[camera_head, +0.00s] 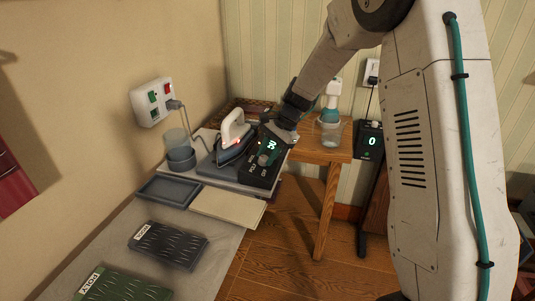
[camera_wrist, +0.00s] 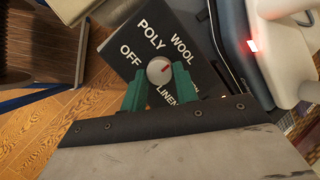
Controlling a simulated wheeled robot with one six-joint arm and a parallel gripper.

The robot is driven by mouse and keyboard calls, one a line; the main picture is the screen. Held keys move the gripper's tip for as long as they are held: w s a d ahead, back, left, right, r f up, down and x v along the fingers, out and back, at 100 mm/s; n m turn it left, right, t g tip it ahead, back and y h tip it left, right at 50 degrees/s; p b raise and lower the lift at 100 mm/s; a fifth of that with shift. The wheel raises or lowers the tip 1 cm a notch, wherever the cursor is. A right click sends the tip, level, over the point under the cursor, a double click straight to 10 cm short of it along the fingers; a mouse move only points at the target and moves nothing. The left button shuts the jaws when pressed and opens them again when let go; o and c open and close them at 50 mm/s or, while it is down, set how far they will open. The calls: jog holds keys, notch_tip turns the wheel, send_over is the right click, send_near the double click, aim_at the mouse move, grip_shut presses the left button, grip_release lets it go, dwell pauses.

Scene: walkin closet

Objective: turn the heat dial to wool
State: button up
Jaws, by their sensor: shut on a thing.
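A white iron (camera_head: 233,132) stands just left of the box; its red light shows in the wrist view. Grey cups (camera_head: 181,159) and a tray (camera_head: 168,191) are further left. A wooden table (camera_head: 325,153) with a bottle is behind. Labelled mats (camera_head: 168,245) lie in front.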

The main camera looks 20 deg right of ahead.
jog(key=shift+s, duration=0.1)
dwell(0.5)
jog(key=o, duration=1)
jog(key=shift+c, duration=0.2)
jog(key=v, duration=0.7)
jog(key=shift+d+r, duration=0.2)
jog(key=shift+r, duration=0.15)
